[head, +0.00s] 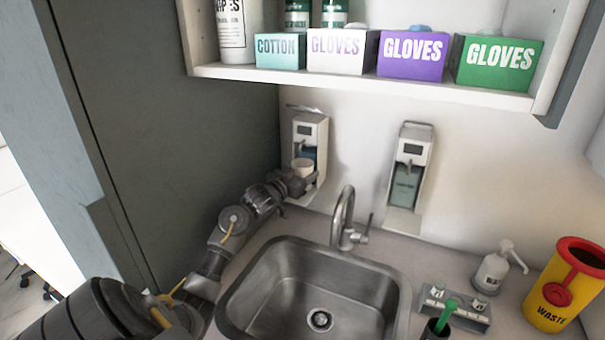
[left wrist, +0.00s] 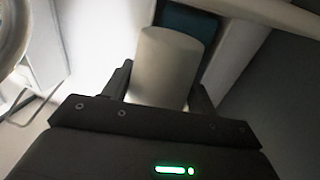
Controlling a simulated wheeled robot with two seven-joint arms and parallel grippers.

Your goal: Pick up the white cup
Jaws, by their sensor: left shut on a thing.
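The white cup (head: 302,167) is at the left wall dispenser (head: 309,132), under its upper part and in front of its blue-green bottle. My left gripper (head: 300,184) reaches the cup from below left and is shut on it. In the left wrist view the cup (left wrist: 168,62) stands between the two fingers (left wrist: 160,88), which touch its sides. I cannot tell whether the cup's bottom rests on the dispenser's tray. My right gripper is not in view.
A second dispenser (head: 408,170) hangs to the right. The sink (head: 240,298) with its faucet (head: 343,220) lies below. A shelf (head: 360,84) with glove boxes is above. A pump bottle (head: 492,272) and a yellow waste bin (head: 560,290) stand at right. A dark panel (head: 190,150) is close on the left.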

